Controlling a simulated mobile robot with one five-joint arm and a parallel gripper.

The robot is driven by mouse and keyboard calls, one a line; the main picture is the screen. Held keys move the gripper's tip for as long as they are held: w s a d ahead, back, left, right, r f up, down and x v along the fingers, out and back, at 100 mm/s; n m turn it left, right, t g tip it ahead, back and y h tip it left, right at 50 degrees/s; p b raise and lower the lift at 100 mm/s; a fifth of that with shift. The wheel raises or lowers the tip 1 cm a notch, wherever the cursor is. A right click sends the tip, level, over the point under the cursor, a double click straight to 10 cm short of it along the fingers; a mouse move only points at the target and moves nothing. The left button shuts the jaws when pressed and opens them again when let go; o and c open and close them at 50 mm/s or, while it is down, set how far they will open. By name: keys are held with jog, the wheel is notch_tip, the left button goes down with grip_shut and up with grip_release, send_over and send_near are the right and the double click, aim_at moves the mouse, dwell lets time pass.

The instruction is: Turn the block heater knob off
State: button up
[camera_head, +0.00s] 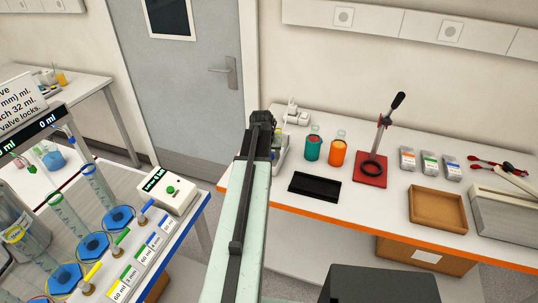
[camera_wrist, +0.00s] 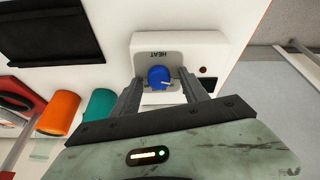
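The block heater (camera_wrist: 205,45) is a white box labelled HEAT in the wrist view. Its round blue knob (camera_wrist: 158,74) has a pale pointer mark running toward the right. My gripper (camera_wrist: 160,86) is open, with one finger on each side of the knob and a visible gap to both. Whether the fingertips touch the heater's face cannot be told. In the head view my arm hides most of the heater (camera_head: 281,152), which stands at the left end of the orange-edged table.
A teal bottle (camera_head: 313,147) and an orange bottle (camera_head: 337,152) stand right of the heater. A black tray (camera_head: 315,187) lies in front of them. A red-based stand (camera_head: 371,172) and a brown tray (camera_head: 438,209) are farther right. A grey door (camera_head: 185,80) is behind.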

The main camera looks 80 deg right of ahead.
jog(key=shift+r, duration=0.1)
jog(key=p+v, duration=0.7)
jog(key=shift+a+r, duration=0.2)
jog(key=shift+r, duration=0.1)
jog(key=shift+w, duration=0.1)
